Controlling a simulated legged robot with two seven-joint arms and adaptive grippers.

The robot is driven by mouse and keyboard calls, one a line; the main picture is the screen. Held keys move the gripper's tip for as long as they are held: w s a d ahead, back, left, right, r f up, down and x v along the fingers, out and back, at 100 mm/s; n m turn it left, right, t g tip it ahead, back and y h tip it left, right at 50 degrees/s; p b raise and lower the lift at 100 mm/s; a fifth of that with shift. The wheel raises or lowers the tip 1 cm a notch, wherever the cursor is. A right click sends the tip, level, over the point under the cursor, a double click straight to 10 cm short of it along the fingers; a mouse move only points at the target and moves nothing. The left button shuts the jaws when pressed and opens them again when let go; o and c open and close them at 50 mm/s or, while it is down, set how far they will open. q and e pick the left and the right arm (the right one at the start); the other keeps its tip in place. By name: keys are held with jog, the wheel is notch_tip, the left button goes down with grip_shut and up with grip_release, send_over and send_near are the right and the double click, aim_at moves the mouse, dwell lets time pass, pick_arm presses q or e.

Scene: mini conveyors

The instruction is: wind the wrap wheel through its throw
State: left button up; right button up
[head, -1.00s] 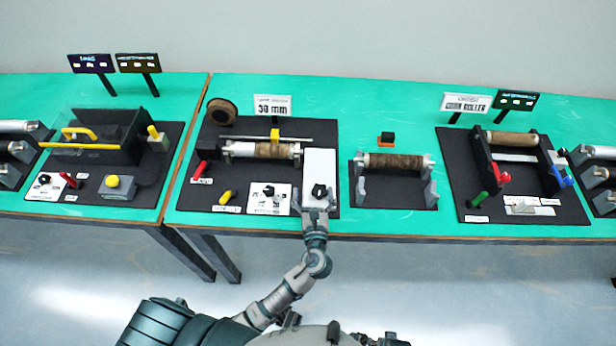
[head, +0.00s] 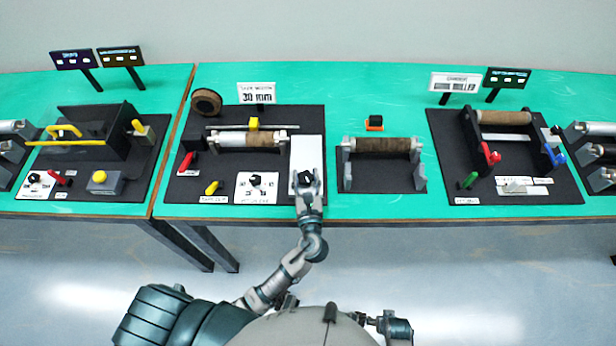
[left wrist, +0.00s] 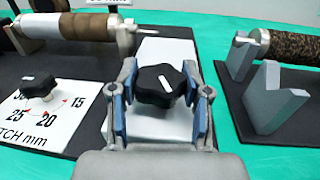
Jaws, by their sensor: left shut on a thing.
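The wrap wheel is a black lobed knob (head: 306,178) with a white mark, on the white panel (head: 308,150) at the right end of a machine's dark base. In the left wrist view the knob (left wrist: 162,84) sits between the blue-padded fingers, its white mark tilted slightly. My left gripper (head: 307,184) is shut on this knob, with a finger on each side of it. The fingers hide part of the knob in the head view. My right gripper is not in view.
Left of the knob is a pitch dial (head: 256,181) with a smaller black knob. A brown-wrapped roller (head: 263,140) lies behind it. A grey stand holding a second roller (head: 383,146) is to the right. A yellow handle (head: 213,188) lies further left.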

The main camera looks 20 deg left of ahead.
pick_arm(q)
jog(key=shift+s+a+f, duration=0.1)
jog(key=shift+a, duration=0.05)
dwell(0.3)
jog(key=shift+d, duration=0.3)
jog(key=shift+a, duration=0.15)
dwell(0.4)
jog(key=o, duration=1.2)
jog(key=shift+s, duration=0.1)
jog(key=shift+c, duration=0.2)
jog(key=v, duration=1.2)
